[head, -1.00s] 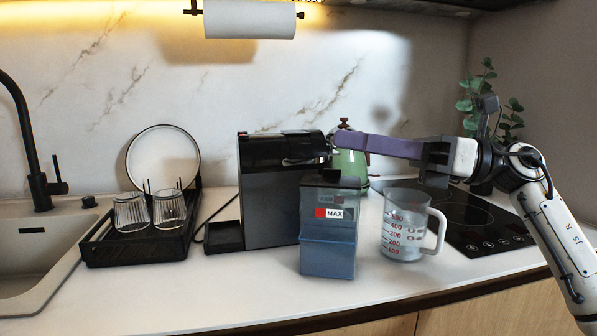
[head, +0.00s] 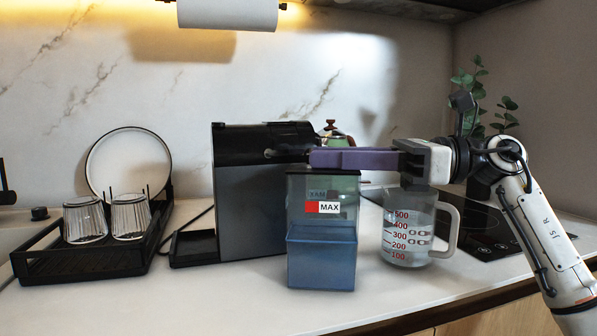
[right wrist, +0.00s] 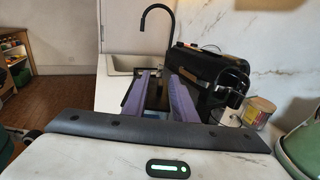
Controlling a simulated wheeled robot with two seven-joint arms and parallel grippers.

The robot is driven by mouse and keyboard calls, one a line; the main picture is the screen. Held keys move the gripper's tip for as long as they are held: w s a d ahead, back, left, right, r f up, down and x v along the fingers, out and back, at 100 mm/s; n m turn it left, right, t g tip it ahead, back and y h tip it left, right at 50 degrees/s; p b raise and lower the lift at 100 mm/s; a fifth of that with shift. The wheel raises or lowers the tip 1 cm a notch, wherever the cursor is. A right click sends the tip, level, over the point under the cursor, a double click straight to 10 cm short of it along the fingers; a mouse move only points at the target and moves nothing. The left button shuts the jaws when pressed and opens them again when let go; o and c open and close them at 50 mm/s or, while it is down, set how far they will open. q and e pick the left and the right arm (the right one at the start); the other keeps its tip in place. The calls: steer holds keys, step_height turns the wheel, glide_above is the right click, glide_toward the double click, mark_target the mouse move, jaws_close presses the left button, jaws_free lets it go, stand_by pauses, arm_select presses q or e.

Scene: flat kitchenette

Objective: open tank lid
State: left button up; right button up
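The tank (head: 321,262) is a translucent box, blue in its lower part, with a red and white MAX label. It stands upright on the counter in the head view. Its dark lid (head: 330,174) lies flat across the top and looks closed. My right gripper (head: 313,158) reaches in from the right, with its purple fingers level just above the lid. I cannot tell whether they touch it. In the right wrist view the two fingers (right wrist: 157,80) are apart, with nothing clearly held between them. My left gripper is in neither view.
A black coffee machine (head: 250,190) stands just behind and left of the tank. A clear measuring jug (head: 408,235) is close on the right, below my right arm. A green kettle (head: 343,142) is behind. A rack (head: 75,262) with glasses is left. The front counter is clear.

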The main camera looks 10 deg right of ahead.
mark_target(297, 166)
steer(key=x, duration=0.5)
steer(key=shift+a+p, duration=0.1)
steer(key=shift+p, duration=0.2)
steer(key=shift+r, duration=0.1)
jaws_close()
